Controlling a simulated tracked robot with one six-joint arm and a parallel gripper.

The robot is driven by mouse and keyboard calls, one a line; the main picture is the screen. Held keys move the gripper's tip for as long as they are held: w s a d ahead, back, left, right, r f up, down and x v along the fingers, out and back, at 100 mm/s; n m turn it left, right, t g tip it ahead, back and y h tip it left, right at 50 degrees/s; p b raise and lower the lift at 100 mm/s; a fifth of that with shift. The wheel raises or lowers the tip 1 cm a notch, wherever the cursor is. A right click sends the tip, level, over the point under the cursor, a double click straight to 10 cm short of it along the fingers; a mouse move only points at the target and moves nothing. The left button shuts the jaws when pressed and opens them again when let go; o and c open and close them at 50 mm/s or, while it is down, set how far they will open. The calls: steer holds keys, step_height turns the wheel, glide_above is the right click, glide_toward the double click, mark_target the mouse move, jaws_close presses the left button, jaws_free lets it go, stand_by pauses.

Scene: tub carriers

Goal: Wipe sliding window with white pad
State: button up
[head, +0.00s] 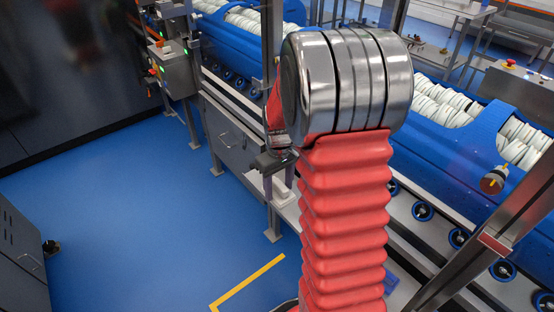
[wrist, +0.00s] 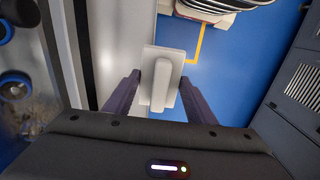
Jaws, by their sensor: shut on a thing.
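The white pad (wrist: 149,53) shows in the wrist view as a pale rectangular plate with a raised white grip bar. My gripper (wrist: 159,95) has its two dark purple fingers on either side of the pad, shut on it. A metal-framed panel seems to stand over the conveyor, with a slanted post (head: 478,248) at lower right. I cannot tell for sure which pane is the sliding window.
Blue tub carriers (head: 450,130) full of white rimmed items stand on the conveyor with blue rollers (head: 423,211). A grey control box (head: 178,73) is at upper left. Open blue floor (head: 150,210) lies left, with a yellow line (head: 247,283). A grey cabinet (head: 20,265) stands lower left.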

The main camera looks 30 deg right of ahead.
steer(key=w+a+r, duration=0.2)
steer(key=w+a, duration=0.3)
steer(key=a, duration=0.4)
steer(key=w+a+r, duration=0.2)
steer(key=w+a, duration=0.3)
steer(key=a, duration=0.5)
steer(key=shift+w+a+m, duration=0.15)
steer(key=shift+w+m, duration=0.05)
steer(key=shift+m, duration=0.1)
steer(key=shift+s+f, duration=0.1)
steer(key=shift+s, duration=0.05)
